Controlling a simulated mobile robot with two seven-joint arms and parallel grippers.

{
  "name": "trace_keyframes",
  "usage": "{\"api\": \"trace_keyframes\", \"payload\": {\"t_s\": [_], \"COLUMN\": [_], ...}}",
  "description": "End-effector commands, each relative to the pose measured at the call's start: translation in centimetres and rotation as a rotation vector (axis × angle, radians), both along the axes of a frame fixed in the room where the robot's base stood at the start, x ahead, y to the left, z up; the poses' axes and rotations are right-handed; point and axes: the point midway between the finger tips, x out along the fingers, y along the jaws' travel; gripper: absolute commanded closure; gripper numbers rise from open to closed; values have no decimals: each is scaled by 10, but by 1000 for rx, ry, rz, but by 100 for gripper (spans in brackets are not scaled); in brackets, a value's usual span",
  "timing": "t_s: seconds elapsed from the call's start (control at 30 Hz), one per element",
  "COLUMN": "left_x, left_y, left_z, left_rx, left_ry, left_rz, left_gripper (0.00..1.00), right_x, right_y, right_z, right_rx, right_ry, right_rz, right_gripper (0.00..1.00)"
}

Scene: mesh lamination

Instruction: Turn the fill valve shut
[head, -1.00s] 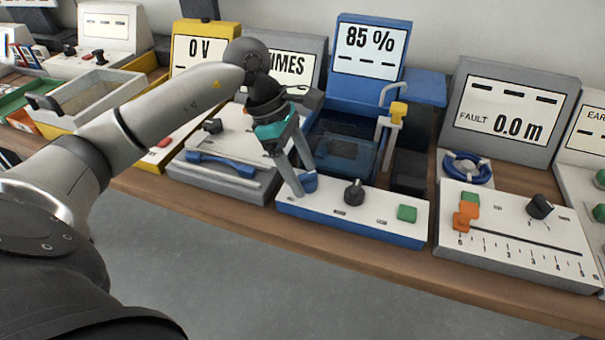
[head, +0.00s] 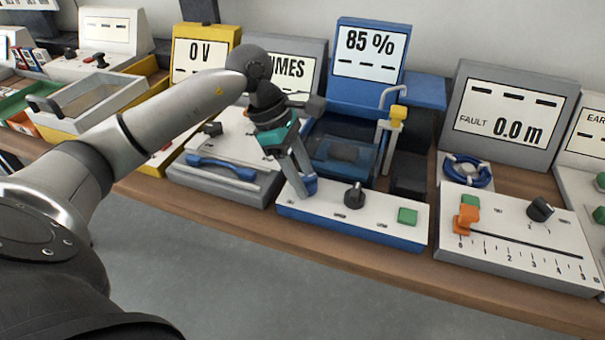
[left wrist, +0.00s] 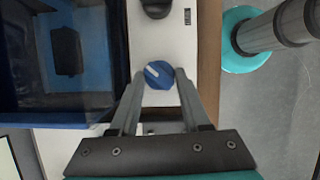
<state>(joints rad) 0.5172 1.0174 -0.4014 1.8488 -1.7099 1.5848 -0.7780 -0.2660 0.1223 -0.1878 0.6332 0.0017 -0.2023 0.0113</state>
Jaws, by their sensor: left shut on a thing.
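A blue knob (head: 310,183), which I take to be the fill valve, stands at the left end of a white panel with a blue base (head: 335,221). My left gripper (head: 305,188) reaches down to it and is shut on it. In the left wrist view the blue knob (left wrist: 158,77) sits between the two fingertips, one on each side. Its white pointer line slants toward the upper left there. A display (head: 370,52) behind the panel reads 85 %. My right gripper is not in view.
On the same panel are a black knob (head: 354,195) and a green button (head: 407,216). Behind it stand a blue tank (head: 345,155) and a tap with a yellow block (head: 398,114). A panel with an orange slider (head: 466,218) lies to the right, a blue handle (head: 220,167) to the left.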

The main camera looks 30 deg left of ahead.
Motion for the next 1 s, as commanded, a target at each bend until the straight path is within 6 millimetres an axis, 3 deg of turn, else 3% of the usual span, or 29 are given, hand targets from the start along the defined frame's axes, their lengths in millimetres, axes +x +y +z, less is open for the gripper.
{"api": "trace_keyframes", "payload": {"t_s": [0.47, 1.0], "left_x": [0, -3], "left_y": [1, -2], "left_z": [0, 0], "left_rx": [3, 1], "left_ry": [-2, -5], "left_rz": [62, 466], "left_gripper": [100, 100], "right_x": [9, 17], "right_y": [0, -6], "right_z": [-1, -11], "right_rx": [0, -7], "right_ry": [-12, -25], "right_rz": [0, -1], "right_gripper": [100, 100]}}
